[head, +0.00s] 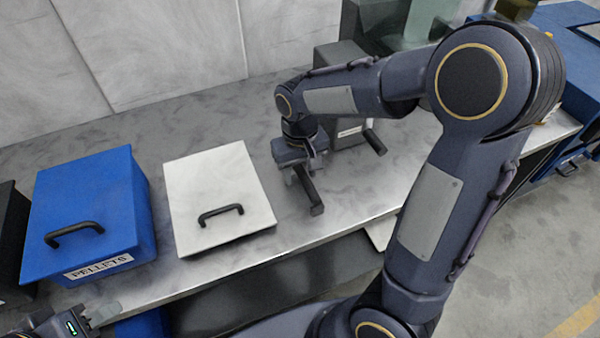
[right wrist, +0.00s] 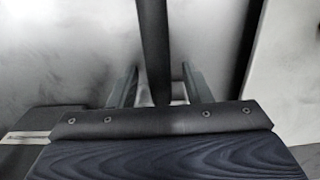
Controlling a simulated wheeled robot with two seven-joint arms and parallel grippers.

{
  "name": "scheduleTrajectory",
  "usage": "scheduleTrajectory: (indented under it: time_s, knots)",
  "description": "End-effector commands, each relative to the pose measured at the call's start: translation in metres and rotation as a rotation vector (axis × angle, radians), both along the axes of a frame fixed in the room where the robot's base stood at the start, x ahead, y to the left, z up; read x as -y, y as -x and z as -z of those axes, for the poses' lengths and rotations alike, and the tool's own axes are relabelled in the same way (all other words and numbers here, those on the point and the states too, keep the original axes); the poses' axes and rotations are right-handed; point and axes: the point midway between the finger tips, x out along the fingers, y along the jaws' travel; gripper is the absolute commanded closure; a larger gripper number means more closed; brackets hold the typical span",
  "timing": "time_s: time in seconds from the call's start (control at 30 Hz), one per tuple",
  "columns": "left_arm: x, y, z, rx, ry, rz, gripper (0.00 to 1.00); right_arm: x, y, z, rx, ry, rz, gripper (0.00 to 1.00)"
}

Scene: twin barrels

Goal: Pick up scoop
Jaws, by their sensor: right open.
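A dark bar, which looks like the scoop's handle (head: 309,190), is at my right gripper (head: 306,172), over the grey counter. In the right wrist view the bar (right wrist: 153,45) runs between the two fingers of my right gripper (right wrist: 158,85). The fingers stand apart, with a gap on each side of the bar. The scoop's bowl is not clear to see; the gripper hides part of it. My left gripper (head: 98,314) is at the lower left edge, partly cut off, and its jaw state is unclear.
The counter's front edge (head: 225,250) is close.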

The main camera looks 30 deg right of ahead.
Motion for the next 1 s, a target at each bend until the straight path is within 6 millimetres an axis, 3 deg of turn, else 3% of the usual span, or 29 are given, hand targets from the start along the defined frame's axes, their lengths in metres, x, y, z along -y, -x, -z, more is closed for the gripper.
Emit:
scheduleTrajectory:
  time_s: [0.1,0.43,0.77,1.0]
  knots:
    - [0.000,0.000,0.000,0.000,0.000,0.000,0.64,0.000,0.000,0.000,0.000,0.000,0.000,0.58]
    - [0.000,0.000,0.000,0.000,0.000,0.000,0.64,0.000,0.000,-0.001,0.000,0.000,0.000,1.00]
    - [0.000,0.000,-0.001,0.000,0.000,0.000,0.64,0.000,0.000,-0.003,0.001,-0.001,0.000,1.00]
    - [0.000,0.000,-0.005,0.000,0.000,0.000,0.64,0.000,-0.001,-0.030,0.005,-0.002,0.000,1.00]
